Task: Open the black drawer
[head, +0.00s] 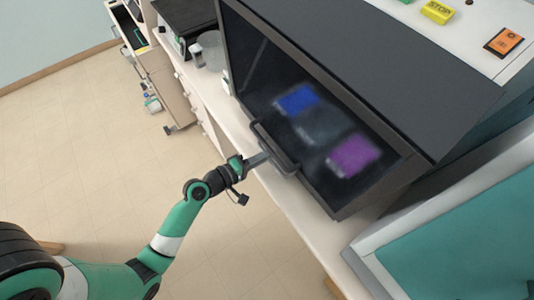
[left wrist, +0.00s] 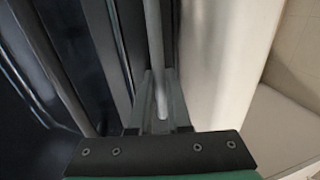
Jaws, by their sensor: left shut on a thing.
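The black drawer (head: 310,165) is the dark glossy front of a large black machine in the head view. Blurred blue and purple patches show on or through it. Its bar handle (head: 270,147) stands out from the lower edge. My left gripper (head: 262,158) reaches the handle from the left and is shut on it. In the left wrist view the handle (left wrist: 154,40) runs up from between the fingers (left wrist: 160,105). I cannot tell how far the drawer stands out. My right gripper is not in view.
A white counter (head: 300,207) runs under the machine. White drawers and a cart (head: 165,85) stand farther left. The tiled floor (head: 90,130) beside my left arm is mostly clear.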

